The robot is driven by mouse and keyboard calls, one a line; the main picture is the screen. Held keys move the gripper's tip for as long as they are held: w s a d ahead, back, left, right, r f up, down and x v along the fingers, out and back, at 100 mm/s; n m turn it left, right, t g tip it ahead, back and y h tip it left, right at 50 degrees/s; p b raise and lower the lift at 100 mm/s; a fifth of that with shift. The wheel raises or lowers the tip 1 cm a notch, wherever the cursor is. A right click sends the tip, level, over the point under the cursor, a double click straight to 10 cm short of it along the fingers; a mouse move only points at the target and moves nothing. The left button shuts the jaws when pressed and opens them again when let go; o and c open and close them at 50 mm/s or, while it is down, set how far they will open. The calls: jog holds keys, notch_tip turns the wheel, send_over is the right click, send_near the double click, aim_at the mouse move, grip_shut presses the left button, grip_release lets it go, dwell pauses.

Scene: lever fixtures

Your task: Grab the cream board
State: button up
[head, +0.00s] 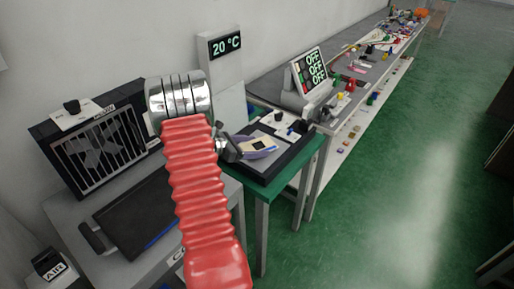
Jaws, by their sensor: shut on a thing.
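The cream board (269,143) is a small pale plate with a dark square on it, seen beside a lavender piece (246,141) above the dark tray on the green table. My gripper (236,149) is dark, at the end of my red ribbed arm, and reaches the left side of the board. It is shut on the board. The exact contact between the fingers and the board is small and partly hidden by the gripper itself.
A black-framed tray (268,171) lies on the green table (314,156). A barred black box (98,150) stands left. Green floor (400,190) is clear at right.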

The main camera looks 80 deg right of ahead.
aim_at(255, 147)
jog(key=shift+r, duration=0.1)
notch_tip(255, 147, up, 10)
dwell(0.5)
jog(key=shift+s, duration=0.15)
dwell(0.5)
